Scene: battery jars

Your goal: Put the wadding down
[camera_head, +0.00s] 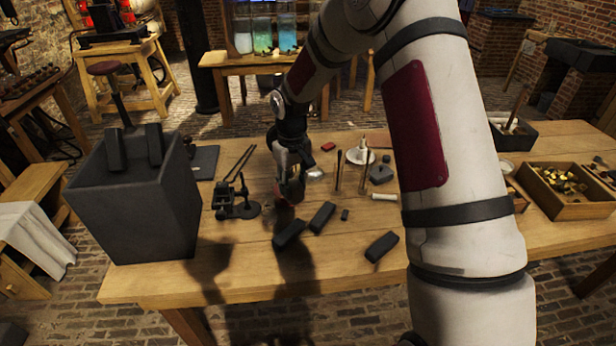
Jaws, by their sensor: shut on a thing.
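My gripper (288,192) points down over the middle of the wooden table (250,275), right of a small black stand. It is shut on a small, dull reddish thing, most likely the wadding (283,199), mostly hidden by the fingers. The thing is close to the tabletop; I cannot tell whether it touches it. A small shiny piece (315,173) lies just right of the gripper.
A large dark box (135,205) stands at the left. The black stand (236,204) is left of my gripper. Dark blocks (381,246) lie at the front. A white dish (360,156), thin upright rods and a white roll (384,197) are to the right. The front left strip is clear.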

